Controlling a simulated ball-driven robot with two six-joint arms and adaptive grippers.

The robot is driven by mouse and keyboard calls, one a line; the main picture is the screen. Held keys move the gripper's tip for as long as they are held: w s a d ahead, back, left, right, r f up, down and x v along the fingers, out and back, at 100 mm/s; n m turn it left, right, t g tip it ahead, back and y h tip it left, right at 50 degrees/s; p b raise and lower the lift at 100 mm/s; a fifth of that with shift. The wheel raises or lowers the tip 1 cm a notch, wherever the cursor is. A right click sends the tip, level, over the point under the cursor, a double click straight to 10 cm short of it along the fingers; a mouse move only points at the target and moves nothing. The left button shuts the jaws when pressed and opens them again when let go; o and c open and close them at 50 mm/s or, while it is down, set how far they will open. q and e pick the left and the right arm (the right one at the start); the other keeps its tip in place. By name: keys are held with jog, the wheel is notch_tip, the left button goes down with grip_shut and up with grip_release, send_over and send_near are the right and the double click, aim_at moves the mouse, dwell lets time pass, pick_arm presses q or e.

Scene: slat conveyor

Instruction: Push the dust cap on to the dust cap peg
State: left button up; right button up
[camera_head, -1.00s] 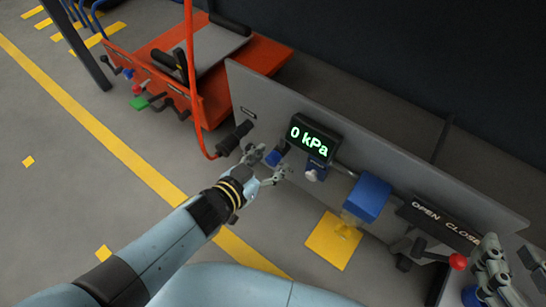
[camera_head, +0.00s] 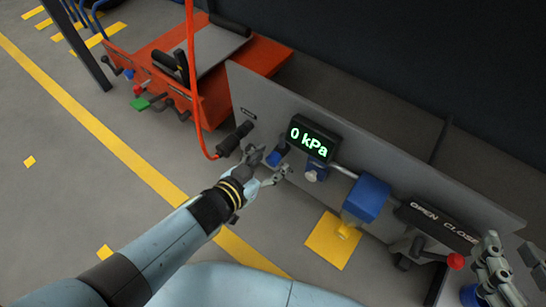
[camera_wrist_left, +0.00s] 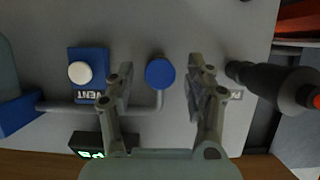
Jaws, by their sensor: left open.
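A round blue cap (camera_wrist_left: 160,73), which I take for the dust cap, shows face-on in the left wrist view at the grey panel, by the end of a grey pipe. In the head view its blue (camera_head: 273,158) shows beside my left fingers. My left gripper (camera_head: 268,164) is open, with one finger on each side of the cap and gaps to both fingers in the wrist view. I cannot make out the dust cap peg; it may be hidden behind the cap. My right gripper (camera_head: 510,252) is at the lower right edge, partly cut off.
The grey panel (camera_head: 400,172) carries a display (camera_head: 313,139) reading 0 kPa, a blue vent block (camera_wrist_left: 88,60) with a white button, a blue box (camera_head: 367,198) and a red-knobbed lever (camera_head: 456,261). A black hose connector (camera_wrist_left: 272,82) is right of my left fingers. An orange cart stands behind.

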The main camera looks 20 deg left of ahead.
pick_arm(q)
jog(key=shift+c, duration=0.4)
grip_shut()
